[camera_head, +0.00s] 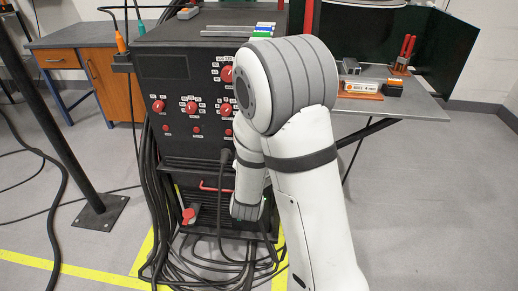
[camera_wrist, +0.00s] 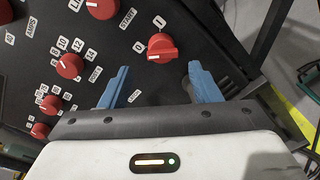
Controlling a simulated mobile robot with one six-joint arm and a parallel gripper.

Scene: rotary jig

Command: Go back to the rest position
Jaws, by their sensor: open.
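My gripper (camera_wrist: 158,72) shows in the wrist view with its two blue fingers apart and nothing between them. The knob belongs to the black machine (camera_head: 176,68), which stands in front of me in the head view. My white arm covers the right part of its panel there, and my gripper's fingers are hidden.
More red knobs (camera_head: 191,108) sit on the panel. Black cables (camera_head: 215,270) lie around the machine's foot. A black post (camera_head: 45,120) stands at left. A grey table (camera_head: 410,103) with small items is at right, and a wooden desk (camera_head: 85,36) at back left.

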